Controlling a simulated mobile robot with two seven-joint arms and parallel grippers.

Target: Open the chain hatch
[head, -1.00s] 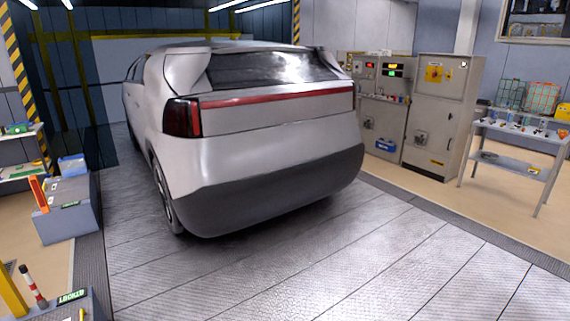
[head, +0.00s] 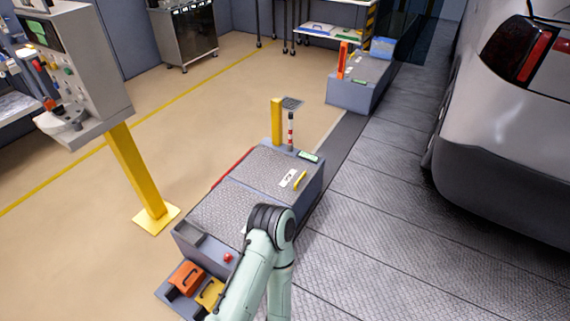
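A low grey housing with tread-plate panels on top stands beside the track in the middle of the head view. Its far panel (head: 262,168) lies flat and carries a small yellow handle (head: 300,181) and a white marked plate. This panel looks like the chain hatch, and it is closed. A small green sign (head: 309,156) sits at its far right corner. A red-and-white striped post (head: 291,131) stands upright at its far edge. One of my pale green arms reaches over the near end of the housing, its bent joint beside the near panel (head: 220,217). Neither gripper is in view.
A control console (head: 88,75) on a yellow post stands left of the housing. The silver car (head: 500,130) stands at right. Floor between console and housing is clear.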

